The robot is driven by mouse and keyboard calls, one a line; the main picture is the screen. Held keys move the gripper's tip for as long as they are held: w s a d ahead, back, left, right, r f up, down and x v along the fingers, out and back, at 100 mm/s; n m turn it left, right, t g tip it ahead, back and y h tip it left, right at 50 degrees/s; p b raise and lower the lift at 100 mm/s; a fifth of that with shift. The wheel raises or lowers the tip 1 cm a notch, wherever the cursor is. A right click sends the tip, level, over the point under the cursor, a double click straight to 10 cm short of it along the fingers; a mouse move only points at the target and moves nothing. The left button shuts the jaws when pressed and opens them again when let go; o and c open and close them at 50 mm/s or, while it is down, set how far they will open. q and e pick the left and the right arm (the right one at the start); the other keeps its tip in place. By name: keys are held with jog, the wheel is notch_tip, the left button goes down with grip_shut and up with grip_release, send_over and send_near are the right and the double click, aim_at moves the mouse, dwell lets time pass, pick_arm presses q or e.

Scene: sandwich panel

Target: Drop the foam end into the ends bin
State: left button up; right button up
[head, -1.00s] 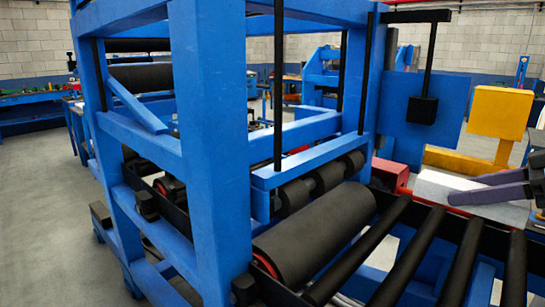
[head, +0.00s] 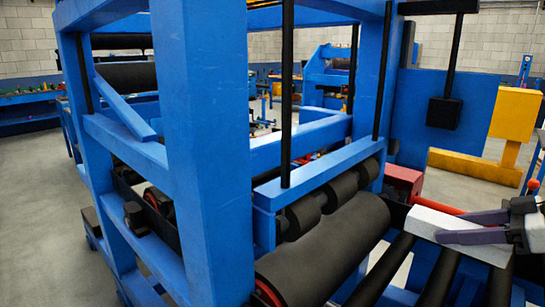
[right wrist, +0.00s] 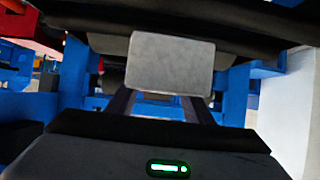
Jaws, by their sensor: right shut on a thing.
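The foam end is a pale grey-white block (head: 425,222) at the right of the head view, above the dark rollers. My right gripper (head: 437,228) comes in from the right edge and is shut on it, with one dark finger on each side. In the right wrist view the foam end (right wrist: 172,65) shows as a plain grey face in front of the palm, and the fingers run up to it from below. My left gripper is not in view. I cannot make out an ends bin in either view.
A blue machine frame (head: 205,130) with a large black roller (head: 330,245) fills the middle. Several thin conveyor rollers (head: 390,265) lie below the foam end. A red box (head: 404,180) and a yellow stand (head: 514,113) are behind it. Grey floor is open at far left.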

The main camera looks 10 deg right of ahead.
jog(key=shift+f+b, duration=0.3)
jog(key=shift+f, duration=1.95)
